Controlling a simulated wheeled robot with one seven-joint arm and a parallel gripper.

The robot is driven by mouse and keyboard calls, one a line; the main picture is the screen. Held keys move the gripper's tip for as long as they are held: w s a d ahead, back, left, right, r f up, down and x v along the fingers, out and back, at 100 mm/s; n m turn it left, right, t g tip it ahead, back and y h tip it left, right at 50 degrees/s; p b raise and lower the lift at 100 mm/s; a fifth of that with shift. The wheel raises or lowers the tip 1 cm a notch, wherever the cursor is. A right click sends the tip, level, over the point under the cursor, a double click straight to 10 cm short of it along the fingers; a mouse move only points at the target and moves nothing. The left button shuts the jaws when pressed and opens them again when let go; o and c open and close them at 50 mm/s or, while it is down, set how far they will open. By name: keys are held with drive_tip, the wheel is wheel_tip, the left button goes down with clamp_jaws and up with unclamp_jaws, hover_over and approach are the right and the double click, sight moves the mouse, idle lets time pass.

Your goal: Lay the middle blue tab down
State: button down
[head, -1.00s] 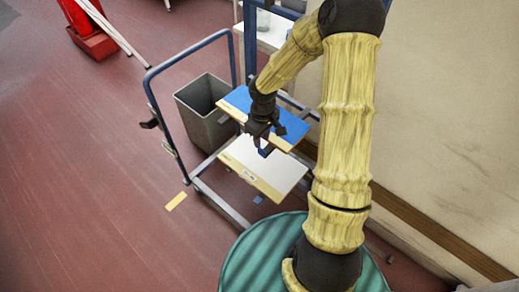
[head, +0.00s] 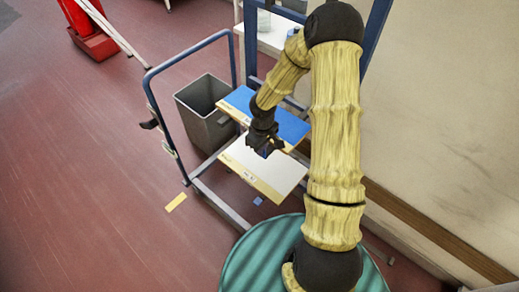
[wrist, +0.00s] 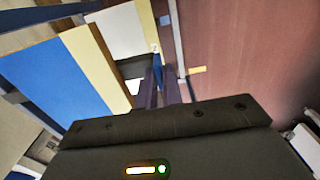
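My gripper (head: 265,150) hangs over the far edge of the lower white board, beside the blue-topped shelf. In the wrist view its two dark fingers (wrist: 160,85) point away, close together with a narrow gap. A small blue strip (wrist: 157,65), possibly the middle blue tab, shows between and just past the fingertips. I cannot tell whether the fingers touch it. A bluish patch also shows under my gripper in the head view. No row of tabs can be made out; the gripper hides part of this area.
The blue-topped board (head: 237,100) and white board (head: 262,172) are on a blue-framed cart (head: 187,46). A grey bin (head: 203,112) stands behind it. A yellow strip (head: 176,202) and small blue piece (head: 258,201) lie on the red floor. A wall is at right.

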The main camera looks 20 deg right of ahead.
drive_tip(key=shift+s+f+b, duration=0.25)
drive_tip(key=shift+s+b, duration=0.05)
drive_tip(key=shift+b, duration=0.5)
drive_tip(key=shift+a+f+h+b, duration=0.15)
drive_tip(key=shift+h+b, duration=0.25)
drive_tip(key=shift+b, duration=0.55)
drive_tip(key=a+f+t+h+b, duration=0.1)
drive_tip(key=t+h+b, duration=0.2)
drive_tip(key=b, duration=1.2)
drive_tip(key=s+a+f+t+h+b, duration=0.1)
drive_tip(key=t+h+b, duration=0.2)
drive_tip(key=b, duration=1.1)
drive_tip(key=s+a+f+t+h+b, duration=0.1)
drive_tip(key=t+h+b, duration=0.3)
drive_tip(key=h+b, duration=0.4)
drive_tip(key=shift+a+f+b, duration=0.15)
drive_tip(key=shift+f+b, duration=0.25)
drive_tip(key=shift+b, duration=3.45)
drive_tip(key=shift+r, duration=0.1)
